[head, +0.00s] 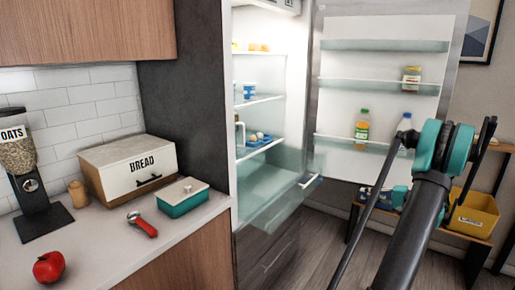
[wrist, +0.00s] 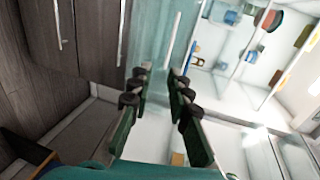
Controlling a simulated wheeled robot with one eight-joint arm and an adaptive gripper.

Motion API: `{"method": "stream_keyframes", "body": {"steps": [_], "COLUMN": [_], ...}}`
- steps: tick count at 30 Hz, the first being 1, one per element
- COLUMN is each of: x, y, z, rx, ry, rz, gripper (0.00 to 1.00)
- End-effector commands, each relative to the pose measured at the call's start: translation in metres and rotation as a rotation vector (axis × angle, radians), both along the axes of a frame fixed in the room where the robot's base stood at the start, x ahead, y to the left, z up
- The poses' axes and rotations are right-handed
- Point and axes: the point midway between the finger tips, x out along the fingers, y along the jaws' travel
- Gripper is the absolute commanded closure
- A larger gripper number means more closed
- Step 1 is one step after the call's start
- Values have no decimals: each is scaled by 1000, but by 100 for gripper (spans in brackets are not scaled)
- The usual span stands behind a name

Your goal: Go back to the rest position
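My gripper (wrist: 160,78) shows in the wrist view with its two dark green, black-tipped fingers apart and nothing between them. In that view its tips point toward the fridge's clear glass drawer (wrist: 148,35) and a pale handle. In the head view my arm rises at the right, in front of the open fridge door (head: 385,62); the gripper itself cannot be made out clearly there. The fridge (head: 262,22) stands open, with the glass drawer (head: 275,190) pulled out at its lower part.
A counter (head: 105,235) at the left holds a red apple (head: 49,267), an oats dispenser (head: 18,155), a bread box (head: 130,165), a teal container (head: 183,197) and a red-handled tool (head: 143,224). A low bench with a yellow bin (head: 474,215) stands at the right. Some floor is clear.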

Motion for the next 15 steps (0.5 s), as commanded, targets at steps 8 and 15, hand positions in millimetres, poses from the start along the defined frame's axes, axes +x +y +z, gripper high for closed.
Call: {"method": "stream_keyframes", "body": {"steps": [8,15], "x": [-1,-8], "y": [34,79], "z": [3,4], "rx": [-53,-138], "ry": [44,104], "rz": [18,40], "gripper": [82,82]}}
